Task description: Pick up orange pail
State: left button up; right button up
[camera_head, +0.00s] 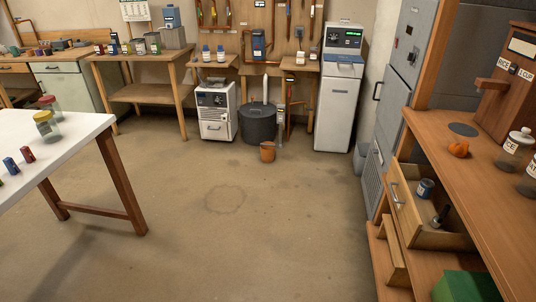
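A small orange pail (268,152) stands upright on the floor near the back wall. It is just in front and to the right of a dark grey round tub (257,124). The pail is small in this view, and I cannot make out its handle. Neither of my grippers shows in the head view.
A white table (75,126) stands at the left, and a wooden counter with an open drawer (435,238) juts in at the right. A white cabinet unit (340,95) stands right of the pail. The floor (250,230) between is clear.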

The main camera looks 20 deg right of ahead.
aim_at(268, 152)
jog(key=i+z, duration=0.15)
jog(key=i, duration=3.05)
jog(key=i+z, duration=0.25)
jog(key=i, duration=0.2)
jog(key=i+j+z, duration=0.25)
jog(key=i, duration=0.2)
jog(key=i+j+z, duration=0.2)
jog(key=i, duration=0.25)
jog(key=i+j+z, duration=0.25)
jog(key=i, duration=0.15)
